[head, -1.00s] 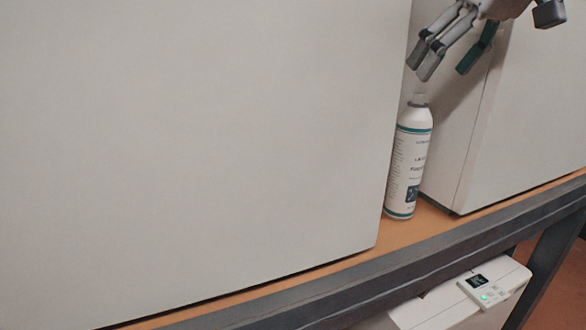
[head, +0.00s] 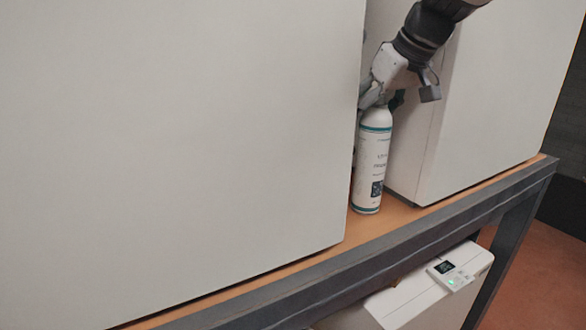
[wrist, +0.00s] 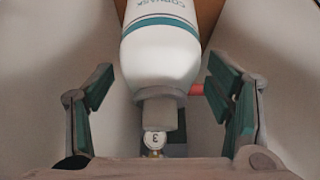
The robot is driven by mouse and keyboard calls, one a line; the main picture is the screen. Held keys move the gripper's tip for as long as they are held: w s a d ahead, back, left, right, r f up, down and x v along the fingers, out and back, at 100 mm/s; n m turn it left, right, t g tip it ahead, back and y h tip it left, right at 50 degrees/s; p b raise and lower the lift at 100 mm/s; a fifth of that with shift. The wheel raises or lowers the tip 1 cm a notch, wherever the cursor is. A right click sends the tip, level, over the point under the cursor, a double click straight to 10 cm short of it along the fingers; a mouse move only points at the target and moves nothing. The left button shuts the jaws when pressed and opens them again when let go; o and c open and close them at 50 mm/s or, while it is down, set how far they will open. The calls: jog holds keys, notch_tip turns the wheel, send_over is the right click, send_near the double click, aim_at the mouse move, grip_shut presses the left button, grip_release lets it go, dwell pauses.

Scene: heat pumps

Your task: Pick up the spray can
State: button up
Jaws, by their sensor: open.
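The spray can (head: 371,165) is white with teal bands and stands upright on the shelf, in the gap between two large white units. In the wrist view the can (wrist: 162,58) shows its shoulder and grey cap, centred between the fingers. My gripper (wrist: 160,105) is open, with one teal-padded finger on each side of the can's top and visible space on both sides. In the head view my gripper (head: 380,99) is at the top of the can and hides its cap.
A large white unit (head: 180,130) stands close on the left and another (head: 490,100) on the right, leaving a narrow gap. The wooden shelf has a dark metal front edge (head: 400,243). A white box with a small display (head: 448,272) is below.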

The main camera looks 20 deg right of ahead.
grip_shut()
jog(key=shift+r, duration=0.1)
dwell(0.3)
